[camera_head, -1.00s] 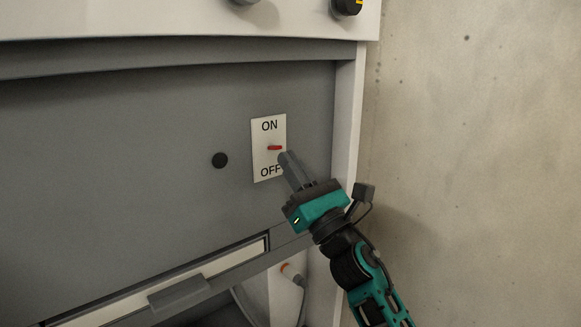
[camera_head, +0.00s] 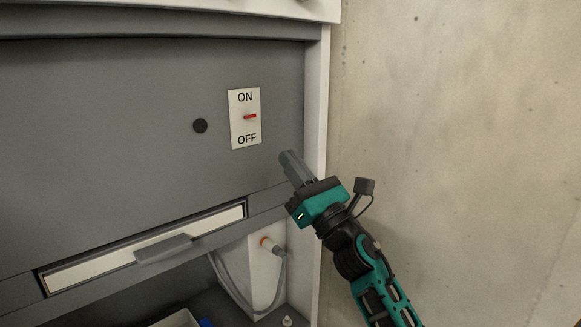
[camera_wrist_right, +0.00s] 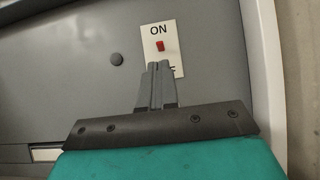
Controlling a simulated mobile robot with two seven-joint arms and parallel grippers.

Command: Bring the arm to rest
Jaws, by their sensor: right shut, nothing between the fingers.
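My right gripper (camera_head: 287,157) is shut and empty. In the head view its fingertips are below and to the right of the switch plate, apart from it in the picture. The white plate (camera_head: 238,128) reads ON at the top and OFF at the bottom, with a red switch lever (camera_head: 250,117) between. In the right wrist view the shut fingers (camera_wrist_right: 158,66) overlap the lower part of the plate and hide most of OFF. The red lever (camera_wrist_right: 160,46) shows just above the fingertips. My left gripper is not in view.
A round black knob (camera_head: 200,126) sits left of the plate on the grey panel. Below are a drawer with a grey handle (camera_head: 163,249) and an open space with a hose (camera_head: 283,270). A concrete wall (camera_head: 450,150) stands to the right.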

